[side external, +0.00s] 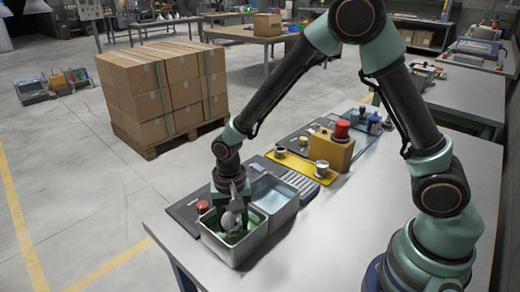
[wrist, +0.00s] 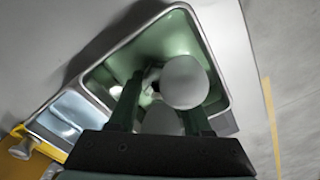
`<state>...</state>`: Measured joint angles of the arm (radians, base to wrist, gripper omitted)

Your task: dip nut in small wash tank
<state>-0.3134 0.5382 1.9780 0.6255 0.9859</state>
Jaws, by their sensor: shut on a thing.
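My gripper (side external: 232,214) points down into the green-lined metal wash tank (side external: 220,254) at the near left end of the bench. In the wrist view, its two dark fingers (wrist: 158,92) reach inside the walls of this tank (wrist: 216,62). The gripper is shut on a pale grey rounded thing (side external: 229,221), which I take to be the nut. This pale thing (wrist: 185,82) covers part of the right finger in the wrist view. Its exact shape, and whether it touches the liquid or tank floor, cannot be told.
A second tank with pale blue liquid (side external: 271,193) adjoins the green one. A red knob (side external: 202,206) is beside the tanks. A yellow plate (side external: 300,168) and a yellow box with a red button (side external: 333,150) stand farther back. The bench's near right is clear.

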